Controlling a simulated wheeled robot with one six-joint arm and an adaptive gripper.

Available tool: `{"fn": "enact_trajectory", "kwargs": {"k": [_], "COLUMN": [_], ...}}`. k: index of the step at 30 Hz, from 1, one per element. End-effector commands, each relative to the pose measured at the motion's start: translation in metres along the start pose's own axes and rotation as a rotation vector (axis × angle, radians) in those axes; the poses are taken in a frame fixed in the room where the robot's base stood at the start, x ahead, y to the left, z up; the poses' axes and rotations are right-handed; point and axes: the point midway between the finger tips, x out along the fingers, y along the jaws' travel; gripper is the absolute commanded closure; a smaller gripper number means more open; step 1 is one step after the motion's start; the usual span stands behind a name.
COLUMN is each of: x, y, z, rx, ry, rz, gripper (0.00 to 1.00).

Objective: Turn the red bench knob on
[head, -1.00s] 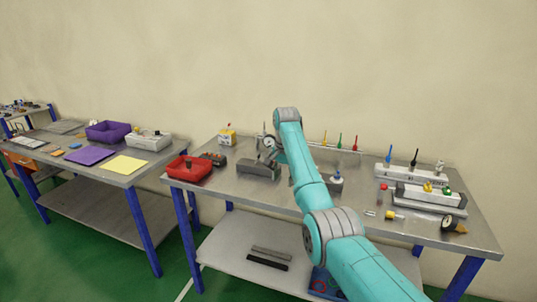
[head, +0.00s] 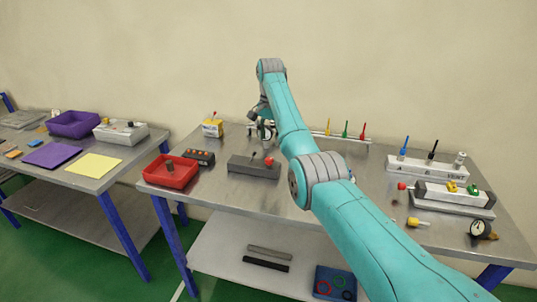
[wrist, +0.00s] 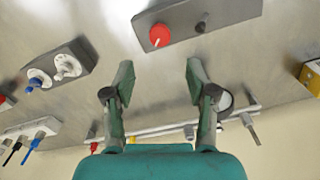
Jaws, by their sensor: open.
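The red bench knob (head: 269,161) sits on a dark grey block (head: 247,170) on the table, left of my arm. The wrist view shows the knob (wrist: 159,36) from above, with a white pointer line on it. A small black lever stands on the same block, beside the knob. My gripper (wrist: 161,64) is open and empty. Its two fingers are spread, and the knob lies past the fingertips, apart from them. In the head view my gripper (head: 262,130) is behind the block, partly hidden by my arm.
A red tray (head: 185,178) and a dark box with orange buttons (head: 200,157) are left of the block. White valve blocks (head: 428,168) and a gauge (head: 480,229) are at the right. The tabletop before the block is clear.

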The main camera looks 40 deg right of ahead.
Motion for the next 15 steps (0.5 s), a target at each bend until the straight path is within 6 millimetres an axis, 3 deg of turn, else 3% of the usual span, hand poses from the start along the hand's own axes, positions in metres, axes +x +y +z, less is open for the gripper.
{"fn": "enact_trajectory", "kwargs": {"k": [9, 15], "x": [0.057, 0.077], "y": [0.001, 0.0], "z": [0.001, 0.0], "rx": [0.0, 0.0], "ry": [-0.002, -0.001], "rz": [0.002, 0.001], "gripper": [0.43, 0.43]}}
